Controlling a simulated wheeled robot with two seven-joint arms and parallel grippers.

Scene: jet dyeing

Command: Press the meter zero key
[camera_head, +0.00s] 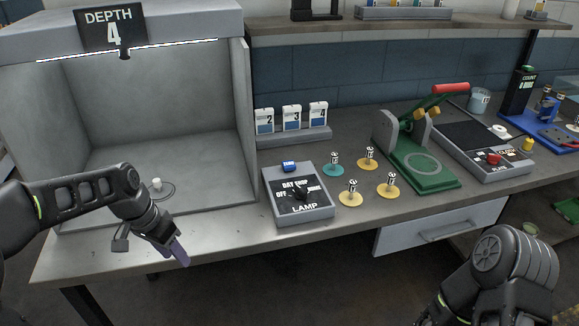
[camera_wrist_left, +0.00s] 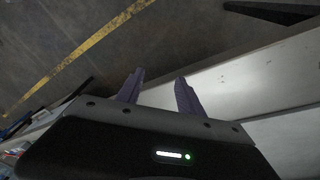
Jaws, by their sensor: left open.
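A black upright unit (camera_head: 519,92) marked COUNT, with a small display, stands at the far right of the bench. My left gripper (camera_head: 181,254) is over the bench's front edge, below the grey booth, and touches no key. In the left wrist view its two purple fingers (camera_wrist_left: 160,92) are apart with nothing between them. My right arm shows at the lower right of the head view, but its fingers are out of frame.
A grey booth (camera_head: 250,110) under a DEPTH 4 sign (camera_head: 112,30) fills the left. A LAMP switch box (camera_head: 303,209), several yellow and teal discs, a green press (camera_head: 428,176) and a grey panel with a red knob (camera_head: 493,158) stand along the bench. The bench front near the booth is bare.

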